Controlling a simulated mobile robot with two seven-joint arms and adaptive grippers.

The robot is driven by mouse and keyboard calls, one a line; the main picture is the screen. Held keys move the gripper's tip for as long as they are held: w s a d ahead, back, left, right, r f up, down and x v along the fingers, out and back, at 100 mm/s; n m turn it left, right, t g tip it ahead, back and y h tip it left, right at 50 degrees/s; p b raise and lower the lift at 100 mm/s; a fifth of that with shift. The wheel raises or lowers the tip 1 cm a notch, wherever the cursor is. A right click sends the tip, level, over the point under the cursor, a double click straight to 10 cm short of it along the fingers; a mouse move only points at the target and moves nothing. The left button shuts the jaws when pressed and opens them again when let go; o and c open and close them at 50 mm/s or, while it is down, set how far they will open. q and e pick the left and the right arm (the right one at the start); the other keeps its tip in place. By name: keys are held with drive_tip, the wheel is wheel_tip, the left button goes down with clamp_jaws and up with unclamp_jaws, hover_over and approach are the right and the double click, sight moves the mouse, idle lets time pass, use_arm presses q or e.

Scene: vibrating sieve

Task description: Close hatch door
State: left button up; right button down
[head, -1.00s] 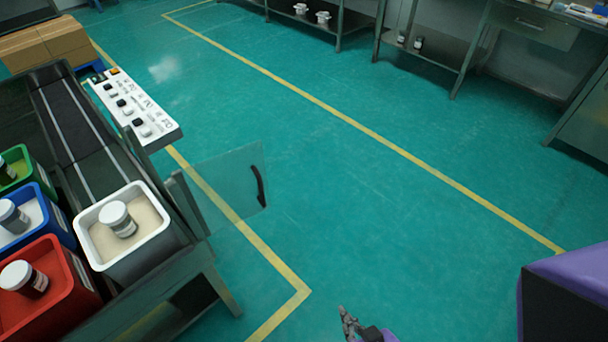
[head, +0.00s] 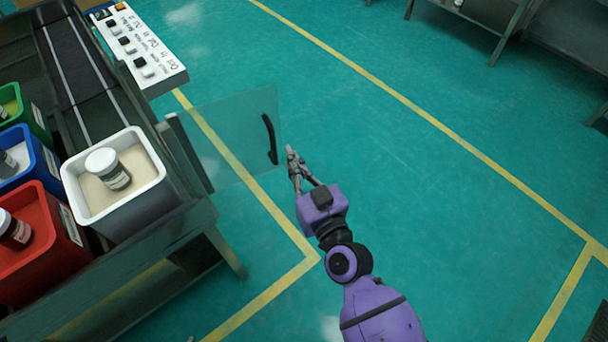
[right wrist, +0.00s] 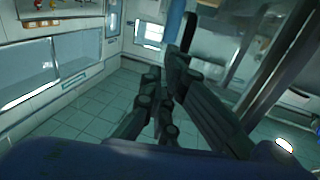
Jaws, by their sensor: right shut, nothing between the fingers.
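The hatch door (head: 225,120) is a clear panel standing open, swung out from the machine's frame at the left of the head view. Its dark curved handle (head: 270,138) is near its free edge. My right gripper (head: 291,153) is shut and empty just right of the handle, looking close to it; I cannot tell whether they touch. In the right wrist view the shut fingers (right wrist: 160,80) fill the middle, with a dark upright bar, likely the handle (right wrist: 189,32), just beyond. My left gripper is not in view.
A machine with a conveyor (head: 75,75) and a white button panel (head: 140,50) stands left. A white bin (head: 150,190) with a lidded jar (head: 108,167) sits near the door's hinge side, beside red, blue and green bins.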

sight(279, 132)
drive_tip(key=x, duration=0.6)
drive_tip(key=shift+w+a, duration=0.1)
drive_tip(key=shift+w, duration=0.2)
